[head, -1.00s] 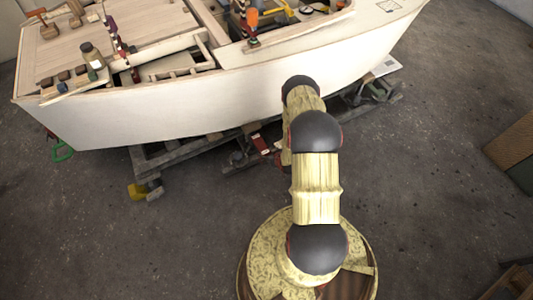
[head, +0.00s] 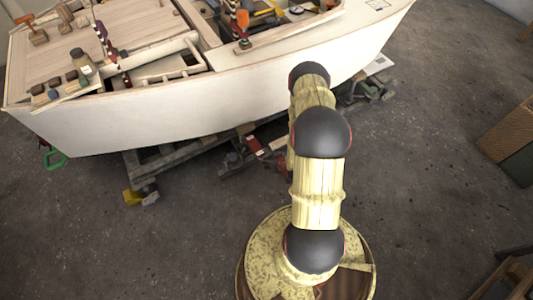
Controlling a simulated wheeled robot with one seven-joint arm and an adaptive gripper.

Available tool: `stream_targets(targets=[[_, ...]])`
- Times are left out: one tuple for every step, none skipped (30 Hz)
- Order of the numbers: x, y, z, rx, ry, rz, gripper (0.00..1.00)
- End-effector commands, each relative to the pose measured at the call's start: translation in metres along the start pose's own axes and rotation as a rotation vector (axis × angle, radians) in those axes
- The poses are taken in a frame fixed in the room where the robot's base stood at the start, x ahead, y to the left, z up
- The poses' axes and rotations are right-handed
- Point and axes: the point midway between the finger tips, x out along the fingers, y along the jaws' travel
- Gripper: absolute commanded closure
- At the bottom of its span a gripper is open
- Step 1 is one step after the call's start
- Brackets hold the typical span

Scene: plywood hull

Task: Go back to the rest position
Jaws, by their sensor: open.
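My arm rises from my round base at the bottom centre of the head view and reaches toward the side of the white plywood hull (head: 230,110). Its far end drops behind its own upper links, so my gripper is hidden from this camera. I cannot see the fingers or anything between them. The top of the arm overlaps the lower side of the hull in the picture; whether it touches cannot be told.
The hull rests on a dark trestle cradle (head: 190,155) with a yellow foot (head: 132,198). Bottles, clamps and blocks lie on its deck (head: 95,45). Wooden panels (head: 508,135) stand at the right.

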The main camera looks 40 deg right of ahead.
Motion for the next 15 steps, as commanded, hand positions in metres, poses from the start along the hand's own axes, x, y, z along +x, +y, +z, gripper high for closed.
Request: stream_targets(targets=[[0.0,0.0,0.0,0.0,0.0,0.0,0.38],[0.0,0.0,0.0,0.0,0.0,0.0,0.38],[0.0,0.0,0.0,0.0,0.0,0.0,0.38],[0.0,0.0,0.0,0.0,0.0,0.0,0.38],[0.0,0.0,0.0,0.0,0.0,0.0,0.38],[0.0,0.0,0.0,0.0,0.0,0.0,0.38],[0.0,0.0,0.0,0.0,0.0,0.0,0.38],[0.0,0.0,0.0,0.001,0.0,0.0,0.38],[0.0,0.0,0.001,0.004,-0.005,-0.001,0.38],[0.0,-0.001,0.004,0.006,-0.015,-0.002,0.38],[0.0,-0.001,0.008,0.008,-0.029,-0.004,0.38],[0.0,-0.002,0.016,0.012,-0.059,-0.007,0.38],[-0.001,-0.002,0.024,0.018,-0.088,-0.007,0.38],[-0.002,-0.003,0.033,0.025,-0.123,-0.008,0.38],[-0.006,-0.005,0.05,0.038,-0.181,-0.01,0.38]])
